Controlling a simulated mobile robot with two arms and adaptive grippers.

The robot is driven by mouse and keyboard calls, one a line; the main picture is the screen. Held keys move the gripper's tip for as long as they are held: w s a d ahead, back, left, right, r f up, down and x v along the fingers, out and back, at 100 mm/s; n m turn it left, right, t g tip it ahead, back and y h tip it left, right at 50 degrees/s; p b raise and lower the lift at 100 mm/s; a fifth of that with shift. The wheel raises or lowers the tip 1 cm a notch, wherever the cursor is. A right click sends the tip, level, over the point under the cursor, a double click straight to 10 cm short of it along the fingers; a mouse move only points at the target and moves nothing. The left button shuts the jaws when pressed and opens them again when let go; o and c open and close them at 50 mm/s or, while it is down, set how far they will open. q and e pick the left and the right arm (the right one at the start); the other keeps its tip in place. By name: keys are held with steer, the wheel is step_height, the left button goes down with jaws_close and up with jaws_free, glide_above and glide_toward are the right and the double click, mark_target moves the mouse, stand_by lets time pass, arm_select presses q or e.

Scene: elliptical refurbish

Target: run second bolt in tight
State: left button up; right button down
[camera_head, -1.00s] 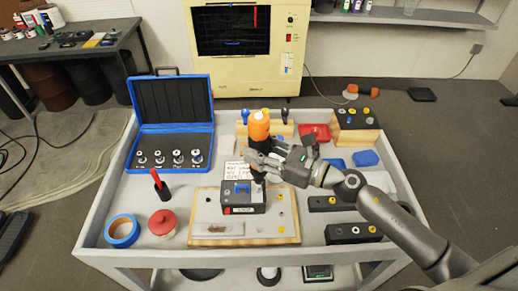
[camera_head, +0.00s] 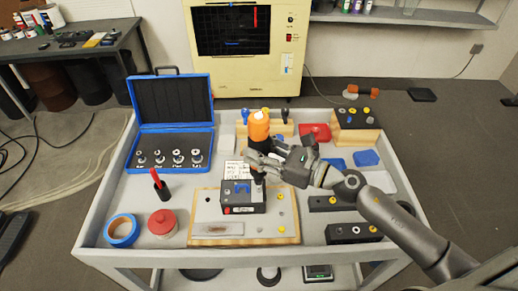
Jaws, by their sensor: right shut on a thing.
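My right gripper (camera_head: 262,163) is shut on an orange and black power driver (camera_head: 259,128), which it holds upright over the work board. The driver's lower end is at the right side of a dark grey block (camera_head: 243,204) with a blue part (camera_head: 238,187) on top. The gripper and driver hide the driver's tip, so I cannot tell whether it touches a bolt. A yellow bolt-like piece (camera_head: 281,200) sits on the wooden board (camera_head: 284,219) to the right of the block. My left gripper is not in view.
A blue case (camera_head: 173,127) with several sockets stands open at the back left. Blue tape (camera_head: 121,229), a red-lidded jar (camera_head: 162,222) and a red-handled tool (camera_head: 159,183) are at the left. Dark blocks (camera_head: 349,234) stand at the right, under my forearm.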

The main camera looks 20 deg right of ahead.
mark_target(268, 130)
steer(key=shift+f+b, duration=0.75)
steer(key=shift+f, duration=0.05)
stand_by(1.7)
steer(key=shift+r, duration=0.15)
steer(key=shift+r+p, duration=4.2)
steer(key=shift+r, duration=0.4)
steer(key=shift+f, duration=0.1)
